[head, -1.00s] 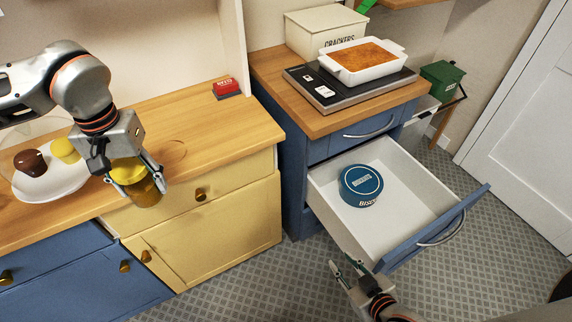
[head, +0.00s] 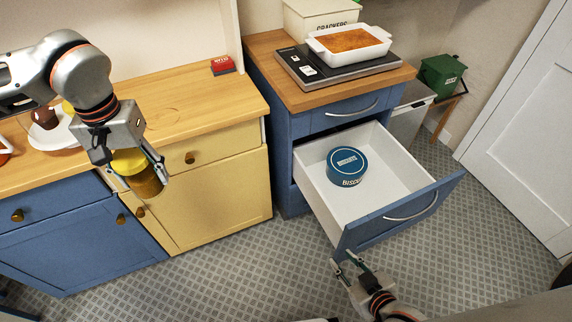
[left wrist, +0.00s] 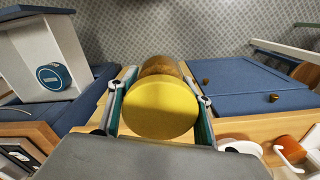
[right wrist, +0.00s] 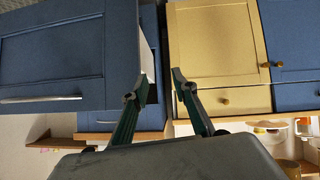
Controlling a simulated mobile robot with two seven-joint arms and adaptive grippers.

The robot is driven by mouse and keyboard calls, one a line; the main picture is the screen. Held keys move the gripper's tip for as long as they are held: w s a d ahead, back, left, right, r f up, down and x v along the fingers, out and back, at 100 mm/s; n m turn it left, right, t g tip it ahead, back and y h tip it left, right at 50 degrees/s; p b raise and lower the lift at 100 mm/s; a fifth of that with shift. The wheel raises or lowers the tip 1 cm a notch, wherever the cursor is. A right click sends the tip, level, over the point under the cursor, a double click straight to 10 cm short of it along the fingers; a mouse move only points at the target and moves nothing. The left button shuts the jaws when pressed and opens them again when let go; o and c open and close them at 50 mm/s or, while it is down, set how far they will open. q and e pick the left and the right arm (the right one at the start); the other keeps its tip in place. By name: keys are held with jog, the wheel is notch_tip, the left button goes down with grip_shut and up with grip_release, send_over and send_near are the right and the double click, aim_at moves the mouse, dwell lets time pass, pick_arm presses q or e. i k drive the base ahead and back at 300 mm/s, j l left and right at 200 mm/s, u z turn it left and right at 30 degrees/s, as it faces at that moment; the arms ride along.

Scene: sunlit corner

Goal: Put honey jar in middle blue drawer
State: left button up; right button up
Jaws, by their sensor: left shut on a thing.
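The honey jar (head: 143,180), amber with a yellow lid, is held by my left gripper (head: 140,178) in front of the yellow cabinet in the head view. In the left wrist view its yellow lid (left wrist: 160,108) sits between the two fingers. The middle blue drawer (head: 400,212) is pulled out, with a white inside. A round blue biscuit tin (head: 346,167) stands in it toward the left back. My right gripper (head: 349,268) is open and empty below the drawer's front left corner. The right wrist view shows its fingers apart (right wrist: 156,85) beside the blue drawer front (right wrist: 60,60).
The wooden counter (head: 200,95) holds a red box (head: 222,65) and a white plate (head: 62,136) with a brown item. The drawer's right half is clear.

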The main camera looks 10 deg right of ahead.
aim_at(367, 204)
jog(key=l+z, duration=0.15)
jog(key=l, duration=0.3)
jog(key=i+l+z, duration=0.1)
jog(key=l, duration=0.35)
jog(key=i+l+z, duration=0.15)
jog(key=l, duration=0.25)
jog(key=i+l+z, duration=0.15)
jog(key=l, duration=0.3)
